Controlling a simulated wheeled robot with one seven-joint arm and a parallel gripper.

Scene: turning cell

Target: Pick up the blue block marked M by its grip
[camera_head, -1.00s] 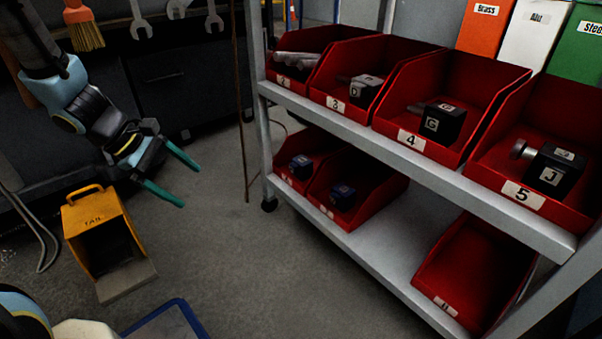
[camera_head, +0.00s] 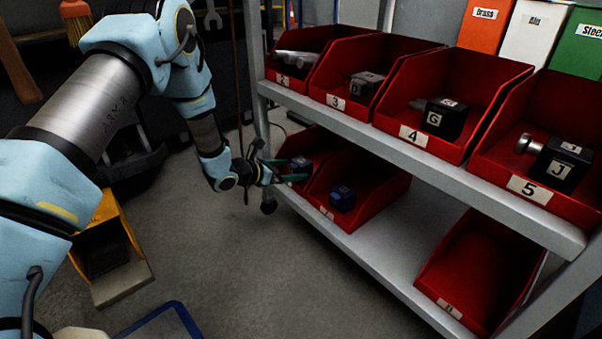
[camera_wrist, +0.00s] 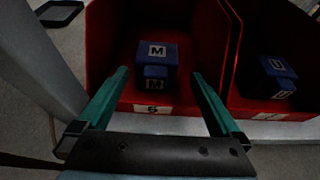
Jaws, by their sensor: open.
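The blue block marked M (camera_wrist: 157,60) sits in a red bin (camera_wrist: 212,40) on the lower shelf, with the letter on its top and front faces. It also shows small in the head view (camera_head: 301,163). My gripper (camera_wrist: 160,85) is open, its two teal fingers pointing into the mouth of that bin, one on each side of the block's line. The block lies ahead of the fingertips, apart from them. In the head view my gripper (camera_head: 296,177) is at the front of the left lower bin. I cannot make out the block's grip.
A blue block marked U (camera_wrist: 276,76) sits in the bin to the right, beyond a shared wall. Upper-shelf bins hold dark blocks marked G (camera_head: 445,119) and J (camera_head: 562,165). The grey shelf post (camera_wrist: 40,60) stands close on the left. An empty red bin (camera_head: 480,275) is lower right.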

